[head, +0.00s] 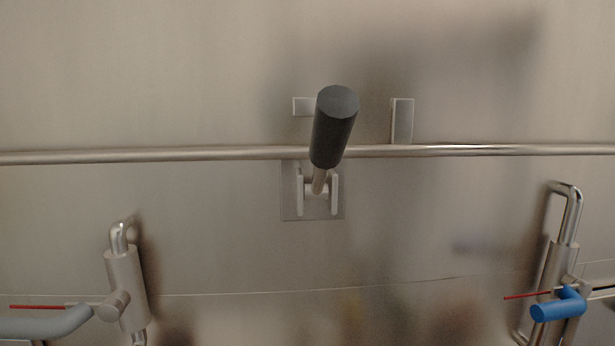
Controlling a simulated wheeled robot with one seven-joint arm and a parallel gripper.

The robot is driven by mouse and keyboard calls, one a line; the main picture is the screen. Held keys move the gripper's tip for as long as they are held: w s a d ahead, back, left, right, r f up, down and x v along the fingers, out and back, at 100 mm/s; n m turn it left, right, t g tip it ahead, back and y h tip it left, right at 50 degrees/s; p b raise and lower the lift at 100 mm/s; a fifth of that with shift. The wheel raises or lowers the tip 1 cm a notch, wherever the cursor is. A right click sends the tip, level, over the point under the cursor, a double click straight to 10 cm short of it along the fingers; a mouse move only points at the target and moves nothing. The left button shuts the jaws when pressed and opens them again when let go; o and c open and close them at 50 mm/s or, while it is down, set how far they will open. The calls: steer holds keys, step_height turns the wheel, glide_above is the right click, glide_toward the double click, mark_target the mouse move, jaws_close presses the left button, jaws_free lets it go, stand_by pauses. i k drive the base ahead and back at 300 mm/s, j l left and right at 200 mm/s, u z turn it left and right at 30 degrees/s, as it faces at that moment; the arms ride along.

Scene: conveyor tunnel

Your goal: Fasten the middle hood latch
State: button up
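The middle hood latch has a black cylindrical grip (333,130) on a short metal stem. Its lever sticks out from the steel wall toward the camera and tilts slightly up and right. The stem meets a pivot between two lugs on a square base plate (318,211), just below a horizontal rail. Above the rail are two small metal blocks, one at the left (303,107) partly behind the grip and one at the right (402,121). The lever stands clear of the right block. My gripper is not in view, and nothing touches the latch.
The horizontal rail (150,155) crosses the whole view. A tubular handle with a grey lever (45,323) stands at the lower left. A similar handle with a blue grip (558,308) is at the lower right. The space around the black grip is clear.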

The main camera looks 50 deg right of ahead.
mark_target(337, 106)
steer(key=k+l+z, duration=0.2)
steer(key=k+l, duration=0.5)
steer(key=l, duration=0.1)
